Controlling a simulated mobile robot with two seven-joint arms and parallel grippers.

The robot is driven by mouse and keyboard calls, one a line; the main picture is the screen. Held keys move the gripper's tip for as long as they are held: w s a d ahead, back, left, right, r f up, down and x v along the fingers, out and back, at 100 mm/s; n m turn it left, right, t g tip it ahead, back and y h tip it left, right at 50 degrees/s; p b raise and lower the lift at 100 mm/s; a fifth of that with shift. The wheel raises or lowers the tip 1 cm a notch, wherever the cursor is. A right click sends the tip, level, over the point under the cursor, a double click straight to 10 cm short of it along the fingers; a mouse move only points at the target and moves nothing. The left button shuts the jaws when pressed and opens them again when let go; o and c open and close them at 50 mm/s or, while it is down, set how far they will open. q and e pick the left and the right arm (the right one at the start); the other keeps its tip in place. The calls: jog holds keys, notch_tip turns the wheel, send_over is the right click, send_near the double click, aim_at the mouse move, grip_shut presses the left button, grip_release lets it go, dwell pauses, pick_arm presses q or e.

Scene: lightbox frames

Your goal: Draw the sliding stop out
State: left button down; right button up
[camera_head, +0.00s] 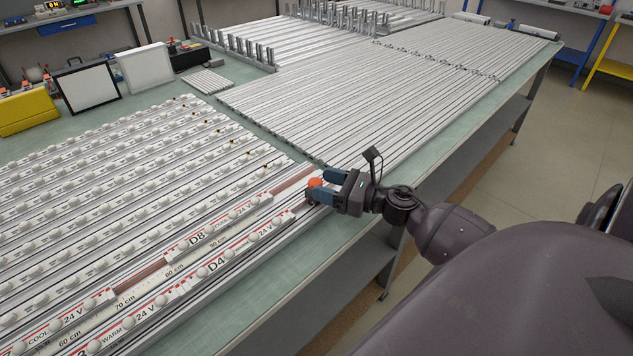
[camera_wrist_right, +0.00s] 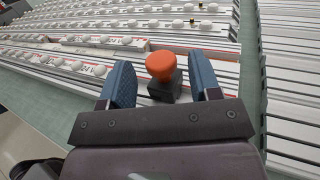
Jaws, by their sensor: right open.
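The sliding stop is a small dark block with an orange knob (camera_head: 315,183) at the right end of the near frame rails, close to the table's front edge. In the right wrist view the orange knob (camera_wrist_right: 160,66) stands upright on its black block (camera_wrist_right: 166,88). My right gripper (camera_head: 322,186) is open, with its blue fingers on either side of the stop. In the right wrist view the gripper (camera_wrist_right: 164,86) shows gaps between both fingers and the knob. My left gripper is in neither view.
Long lightbox rails with white round lamps (camera_head: 120,180) fill the left of the green table (camera_head: 310,280). White strips marked D8 (camera_head: 197,239) and D4 (camera_head: 216,265) lie left of the stop. Bare metal profiles (camera_head: 400,80) cover the far right. The front table strip is clear.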

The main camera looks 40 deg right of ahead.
jog(key=v, duration=0.7)
jog(key=shift+b, duration=0.35)
jog(key=shift+s+d, duration=0.2)
jog(key=shift+s, duration=0.25)
